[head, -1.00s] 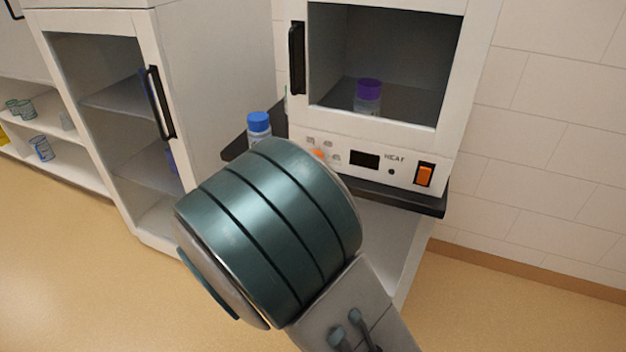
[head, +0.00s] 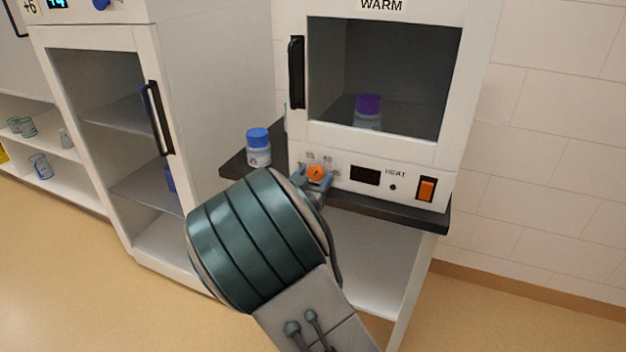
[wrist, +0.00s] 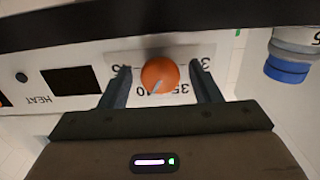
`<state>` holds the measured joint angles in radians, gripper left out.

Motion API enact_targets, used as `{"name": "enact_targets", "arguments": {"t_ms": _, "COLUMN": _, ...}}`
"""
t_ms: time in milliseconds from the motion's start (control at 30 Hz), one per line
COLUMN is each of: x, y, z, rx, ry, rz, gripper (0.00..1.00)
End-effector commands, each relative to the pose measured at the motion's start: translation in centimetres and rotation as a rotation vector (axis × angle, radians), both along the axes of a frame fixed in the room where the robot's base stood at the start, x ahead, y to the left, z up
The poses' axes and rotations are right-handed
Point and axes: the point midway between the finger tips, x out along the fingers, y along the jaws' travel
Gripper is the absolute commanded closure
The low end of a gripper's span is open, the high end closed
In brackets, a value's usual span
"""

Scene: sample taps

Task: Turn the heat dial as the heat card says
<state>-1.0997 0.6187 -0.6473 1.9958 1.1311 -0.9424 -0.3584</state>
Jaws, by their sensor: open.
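The heat dial is a round orange knob (head: 316,173) on the white front panel of the warm cabinet. In the wrist view the orange dial (wrist: 160,75) has a pale pointer line toward the printed numbers, between what look like 35 and 40. My gripper (head: 314,183) is at the panel in the head view, partly behind my arm. In the wrist view my gripper (wrist: 160,82) is open, with one finger on each side of the dial and a gap to both. No heat card is clearly readable in view.
A dark display (head: 365,176) and an orange rocker switch (head: 426,189) are right of the dial. A blue-capped bottle (head: 258,147) stands on the dark ledge to its left. A purple-capped bottle (head: 368,112) is inside the cabinet. Another white cabinet (head: 141,60) stands at left.

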Motion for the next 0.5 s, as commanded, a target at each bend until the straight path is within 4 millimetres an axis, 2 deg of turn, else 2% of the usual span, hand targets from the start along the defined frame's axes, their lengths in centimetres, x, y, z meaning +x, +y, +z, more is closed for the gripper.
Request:
{"name": "enact_targets", "arguments": {"t_ms": 300, "x": 0.36, "y": -0.12, "z": 0.0, "rx": 0.0, "ry": 0.001, "rz": 0.0, "gripper": 0.43}}
{"name": "enact_targets", "arguments": {"t_ms": 333, "x": 0.35, "y": -0.12, "z": 0.0, "rx": 0.0, "ry": 0.001, "rz": 0.0, "gripper": 0.46}}
{"name": "enact_targets", "arguments": {"t_ms": 467, "x": 0.34, "y": -0.1, "z": 0.0, "rx": 0.001, "ry": 0.001, "rz": 0.001, "gripper": 0.82}}
{"name": "enact_targets", "arguments": {"t_ms": 500, "x": 0.34, "y": -0.1, "z": 0.0, "rx": 0.001, "ry": 0.001, "rz": 0.001, "gripper": 0.85}}
